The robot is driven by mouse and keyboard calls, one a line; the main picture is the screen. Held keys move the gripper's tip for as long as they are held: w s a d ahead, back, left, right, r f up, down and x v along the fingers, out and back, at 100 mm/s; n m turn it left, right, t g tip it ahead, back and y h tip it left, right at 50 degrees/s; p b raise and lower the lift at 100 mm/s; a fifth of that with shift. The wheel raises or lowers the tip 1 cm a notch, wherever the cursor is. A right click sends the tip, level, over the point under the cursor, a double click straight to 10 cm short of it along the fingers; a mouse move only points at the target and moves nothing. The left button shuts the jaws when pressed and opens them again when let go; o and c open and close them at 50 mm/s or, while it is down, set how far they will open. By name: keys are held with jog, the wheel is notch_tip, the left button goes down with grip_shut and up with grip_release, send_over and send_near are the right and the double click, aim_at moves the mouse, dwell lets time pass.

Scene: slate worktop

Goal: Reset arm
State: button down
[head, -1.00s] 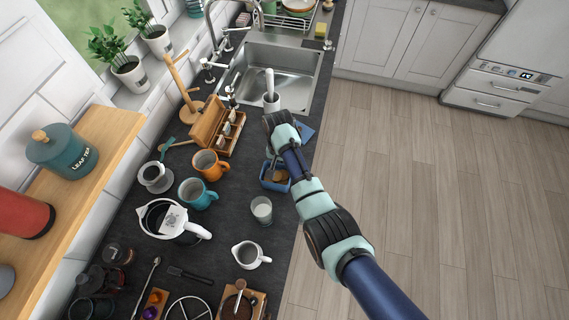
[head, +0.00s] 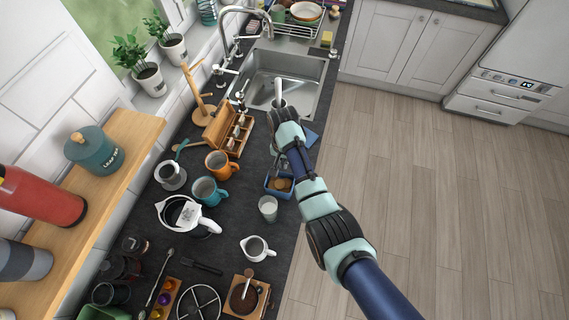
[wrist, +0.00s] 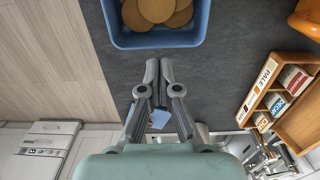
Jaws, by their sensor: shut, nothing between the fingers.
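My gripper (wrist: 159,66) shows in the wrist view with its two grey fingers together and nothing between the tips. The fingertips point toward a blue open box (wrist: 150,41) of round tan biscuits (wrist: 158,10) at the top of that view, and appear apart from it. In the head view, my forearm reaches over the worktop (head: 225,260) from the lower right, and my wrist covers most of the gripper. The blue box (head: 270,192) sits just below the wrist in that picture.
A wooden tea organizer (head: 230,135), an orange mug (head: 220,165), a teal mug (head: 207,191), a glass (head: 268,209) and a white kettle (head: 176,215) stand left of the arm. The sink (head: 285,75) is above. Open floor (head: 440,190) lies right.

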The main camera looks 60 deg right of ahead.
notch_tip(320, 180, up, 3)
jog(key=shift+f, duration=0.1)
dwell(0.4)
jog(key=w+a+r+n+t+h, duration=0.1)
jog(key=w+a+r+n+t, duration=0.25)
jog(key=w+a, duration=0.4)
jog(key=w+a+r+n+t+h, duration=0.15)
jog(key=w+a+r+n, duration=0.3)
jog(key=a, duration=0.65)
jog(key=s+a+r+n+t+y, duration=0.1)
jog(key=s+a+r+n+t, duration=0.2)
jog(key=a+r, duration=0.5)
jog(key=s+a+r+n+t+y, duration=0.1)
jog(key=s+a+r+n+t, duration=0.3)
jog(key=a+r, duration=0.4)
jog(key=a, duration=0.4)
jog(key=shift+a+n+t, duration=0.2)
jog(key=shift+n+t, duration=0.2)
jog(key=shift+r+y, duration=0.1)
jog(key=shift+y, duration=0.15)
